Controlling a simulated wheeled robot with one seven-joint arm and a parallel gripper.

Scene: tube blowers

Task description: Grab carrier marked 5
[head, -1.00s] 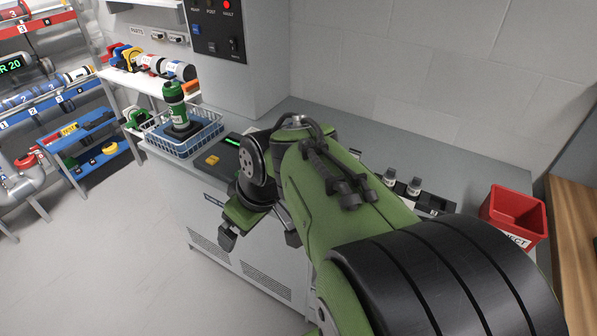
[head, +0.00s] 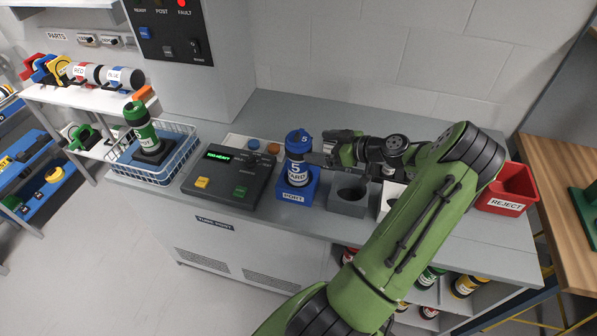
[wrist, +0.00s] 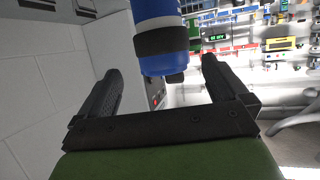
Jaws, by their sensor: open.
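A grey block with a round hole (head: 348,205) and a white block (head: 391,200) stand right of the port. A console with buttons (head: 228,180) is left of it. A basket (head: 180,168) with a green carrier (head: 145,130) is further left. A red REJECT bin (head: 510,195) stands right.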

